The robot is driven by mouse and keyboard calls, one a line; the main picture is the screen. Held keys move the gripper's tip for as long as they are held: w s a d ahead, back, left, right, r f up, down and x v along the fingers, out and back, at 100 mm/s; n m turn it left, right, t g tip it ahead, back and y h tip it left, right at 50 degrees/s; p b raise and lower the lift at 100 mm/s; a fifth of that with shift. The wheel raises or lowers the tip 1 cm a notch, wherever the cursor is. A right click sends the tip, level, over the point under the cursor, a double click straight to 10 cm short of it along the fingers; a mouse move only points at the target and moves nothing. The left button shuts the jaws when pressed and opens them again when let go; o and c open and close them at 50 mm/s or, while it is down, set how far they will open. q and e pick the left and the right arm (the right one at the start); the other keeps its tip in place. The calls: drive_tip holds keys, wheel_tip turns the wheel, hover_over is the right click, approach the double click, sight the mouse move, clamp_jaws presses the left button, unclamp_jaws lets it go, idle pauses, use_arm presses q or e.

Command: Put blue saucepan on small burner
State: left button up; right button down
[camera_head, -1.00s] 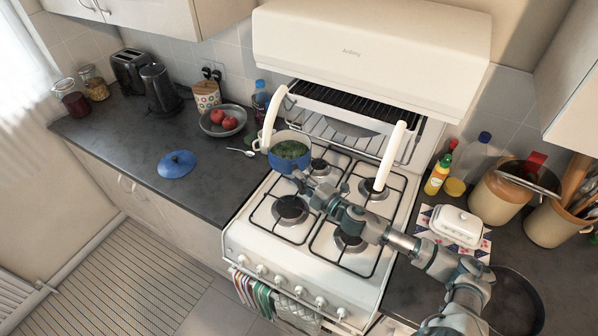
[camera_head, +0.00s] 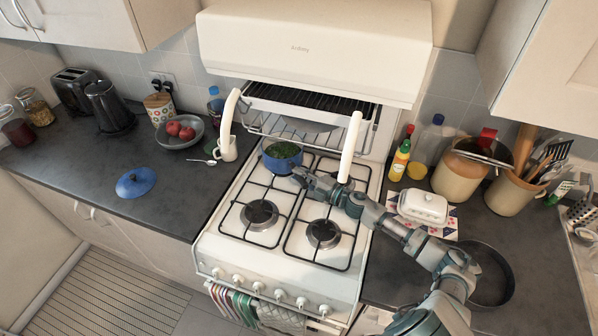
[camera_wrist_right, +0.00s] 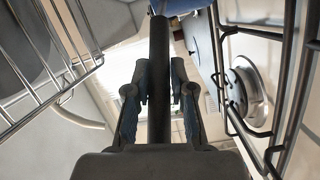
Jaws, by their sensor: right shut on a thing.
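The blue saucepan (camera_head: 283,157), with green contents, is upright over the back left of the hob. It covers the back left burner, so that burner is hidden. I cannot tell whether its base touches the grate. My right gripper (camera_head: 304,177) is shut on its dark handle, which runs up between the fingers in the wrist view (camera_wrist_right: 158,85). A sliver of blue pan shows at the top there. The front left burner (camera_head: 259,214) and front right burner (camera_head: 323,234) are bare. My arm partly hides the back right burner. My left gripper is not in view.
Two white upright supports (camera_head: 351,146) (camera_head: 230,110) flank the grill at the back. A cream mug (camera_head: 226,149) stands left of the hob. A blue lid (camera_head: 136,182) lies on the left counter. A butter dish (camera_head: 423,207) is right of the hob.

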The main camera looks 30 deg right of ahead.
drive_tip(key=shift+a, duration=0.15)
drive_tip(key=c, duration=1.4)
unclamp_jaws()
drive_tip(key=shift+f, duration=0.2)
drive_tip(key=shift+c, duration=0.2)
drive_tip(key=o, duration=0.4)
drive_tip(key=shift+a, duration=0.1)
drive_tip(key=shift+o, duration=0.2)
drive_tip(key=shift+r, duration=0.1)
